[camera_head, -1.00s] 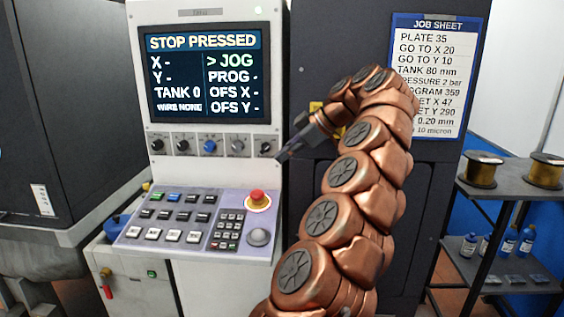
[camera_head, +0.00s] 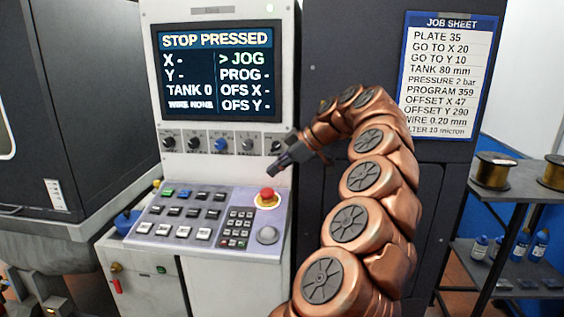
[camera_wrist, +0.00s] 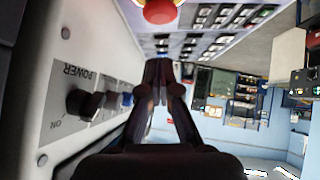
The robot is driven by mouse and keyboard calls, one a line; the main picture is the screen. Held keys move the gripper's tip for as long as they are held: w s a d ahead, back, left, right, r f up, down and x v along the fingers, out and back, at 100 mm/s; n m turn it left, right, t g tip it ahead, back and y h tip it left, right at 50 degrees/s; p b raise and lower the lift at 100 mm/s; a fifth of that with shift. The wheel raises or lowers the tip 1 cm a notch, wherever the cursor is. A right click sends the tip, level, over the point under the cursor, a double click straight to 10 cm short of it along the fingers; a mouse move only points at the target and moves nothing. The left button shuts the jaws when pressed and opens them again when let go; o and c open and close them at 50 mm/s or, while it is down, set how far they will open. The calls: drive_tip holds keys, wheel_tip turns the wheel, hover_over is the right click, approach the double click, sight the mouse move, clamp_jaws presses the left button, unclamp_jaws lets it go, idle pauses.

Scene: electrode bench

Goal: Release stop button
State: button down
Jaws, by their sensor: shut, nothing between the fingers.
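The red mushroom stop button (camera_head: 267,195) sits on a yellow ring at the upper right of the sloped control panel (camera_head: 150,228). It also shows at the top of the wrist view (camera_wrist: 160,10). The screen (camera_head: 217,70) reads STOP PRESSED.
A row of knobs (camera_head: 220,145) lies below the screen, close to my gripper; the wrist view shows a POWER knob (camera_wrist: 82,103). A grey ball (camera_head: 267,235) and several keys share the panel. A job sheet (camera_head: 447,75) hangs right; a shelf (camera_head: 500,190) holds spools.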

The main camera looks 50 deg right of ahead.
sight(264, 190)
drive_tip(key=shift+w+d+f+p, duration=0.1)
drive_tip(key=shift+w+f+p, duration=0.15)
drive_tip(key=shift+f, duration=0.55)
drive_tip(key=shift+w+a+f+p, duration=0.1)
drive_tip(key=shift+w+f+p, duration=0.2)
drive_tip(key=shift+f, duration=0.5)
drive_tip(key=shift+w+d+f+p, duration=0.1)
drive_tip(key=shift+w+f+p, duration=0.15)
drive_tip(key=shift+f, duration=0.55)
drive_tip(key=shift+f, duration=0.15)
